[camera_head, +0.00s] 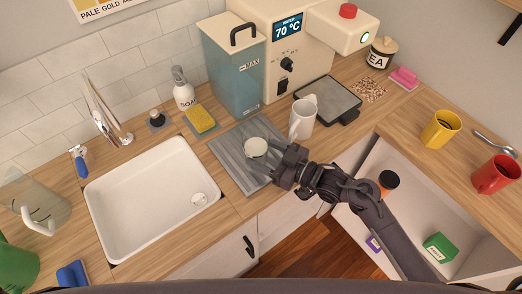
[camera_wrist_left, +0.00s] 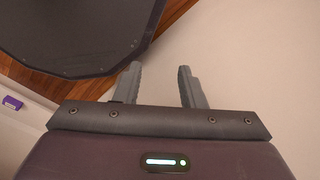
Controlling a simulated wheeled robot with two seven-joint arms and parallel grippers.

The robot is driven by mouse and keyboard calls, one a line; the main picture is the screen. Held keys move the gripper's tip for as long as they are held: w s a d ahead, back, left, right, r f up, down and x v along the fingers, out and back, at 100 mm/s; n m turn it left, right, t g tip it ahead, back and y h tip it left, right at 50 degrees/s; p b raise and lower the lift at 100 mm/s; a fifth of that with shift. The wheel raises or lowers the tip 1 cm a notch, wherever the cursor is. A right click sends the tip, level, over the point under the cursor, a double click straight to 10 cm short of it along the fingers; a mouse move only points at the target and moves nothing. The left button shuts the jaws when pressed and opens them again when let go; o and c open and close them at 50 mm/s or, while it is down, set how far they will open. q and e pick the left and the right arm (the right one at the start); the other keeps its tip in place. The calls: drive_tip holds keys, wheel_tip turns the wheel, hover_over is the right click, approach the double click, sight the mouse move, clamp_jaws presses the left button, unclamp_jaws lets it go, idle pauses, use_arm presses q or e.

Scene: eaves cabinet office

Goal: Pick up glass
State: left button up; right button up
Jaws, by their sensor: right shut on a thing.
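A small pale glass (camera_head: 256,147), seen from above, is over the grey ribbed mat (camera_head: 228,152) by the sink. My right gripper (camera_head: 272,156) comes in from the right and is shut on the glass. The fingers hide part of its right side, and I cannot tell whether its base touches the mat. In the left wrist view my left gripper (camera_wrist_left: 160,76) is open, its two fingers apart with nothing between them. The left gripper does not show in the head view.
A white mug (camera_head: 302,118) stands close behind my right gripper. The coffee machine (camera_head: 288,40) with a blue tank (camera_head: 237,75) is behind the mat. The white sink (camera_head: 150,200) lies left. An open drawer (camera_head: 405,215) and yellow (camera_head: 440,130) and red (camera_head: 495,175) mugs are right.

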wheel_tip(320, 180, up, 19)
drive_tip(key=b, duration=0.2)
drive_tip(key=s+r, duration=0.1)
drive_tip(key=s, duration=0.5)
idle(0.4)
idle(0.4)
drive_tip(key=shift+p, duration=0.3)
